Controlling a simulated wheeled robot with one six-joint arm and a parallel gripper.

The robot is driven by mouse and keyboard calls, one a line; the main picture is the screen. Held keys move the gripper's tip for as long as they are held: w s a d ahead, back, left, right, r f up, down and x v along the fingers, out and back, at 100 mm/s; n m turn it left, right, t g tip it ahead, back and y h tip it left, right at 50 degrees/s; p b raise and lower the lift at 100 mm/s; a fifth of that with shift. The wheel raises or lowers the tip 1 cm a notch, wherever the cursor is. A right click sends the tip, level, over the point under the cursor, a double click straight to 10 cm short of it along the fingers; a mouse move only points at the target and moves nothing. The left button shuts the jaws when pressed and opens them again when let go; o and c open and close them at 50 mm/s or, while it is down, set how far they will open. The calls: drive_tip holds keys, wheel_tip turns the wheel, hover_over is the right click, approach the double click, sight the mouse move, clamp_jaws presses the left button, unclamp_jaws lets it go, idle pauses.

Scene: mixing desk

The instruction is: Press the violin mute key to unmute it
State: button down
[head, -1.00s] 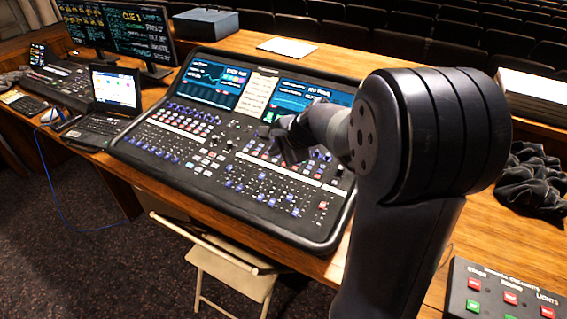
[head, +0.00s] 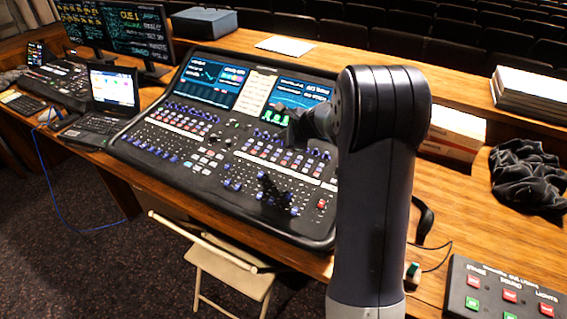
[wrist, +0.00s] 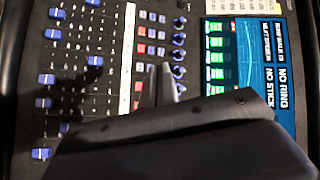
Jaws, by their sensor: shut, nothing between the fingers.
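The mixing desk (head: 150,165) lies on the wooden table with its screens lit. Its right bank has rows of small red and pale keys (head: 275,158), which also show in the wrist view (wrist: 141,49). The labels are too small to read, so I cannot tell which key is the violin mute. My gripper (wrist: 167,84) is shut and empty, over the right bank beside the key rows and blue knobs (wrist: 179,56). I cannot tell whether its tips touch a key. My forearm hides part of the desk in the head view.
A laptop (head: 113,88) and monitors (head: 137,32) stand to the left. A button box (head: 505,290) is at the front right. A dark cloth (head: 528,175) and a white box (head: 455,132) lie to the right. A folding chair (head: 228,275) stands in front.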

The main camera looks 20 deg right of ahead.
drive_tip(key=shift+w+d+f+b, duration=0.15)
drive_tip(key=shift+f+b, duration=1.65)
drive_tip(key=shift+f, duration=0.4)
drive_tip(key=shift+w+d+f+b, duration=0.15)
drive_tip(key=shift+f+b, duration=1.65)
drive_tip(key=shift+f, duration=0.35)
drive_tip(key=shift+f+b, duration=0.4)
drive_tip(key=shift+f+b, duration=0.3)
drive_tip(key=shift+r, duration=0.1)
drive_tip(key=shift+r+p, duration=0.6)
drive_tip(key=shift+r, duration=0.05)
drive_tip(key=shift+r, duration=0.1)
drive_tip(key=r+p, duration=0.4)
drive_tip(key=r, duration=0.1)
drive_tip(key=shift+s+a, duration=0.2)
drive_tip(key=shift+f, duration=0.15)
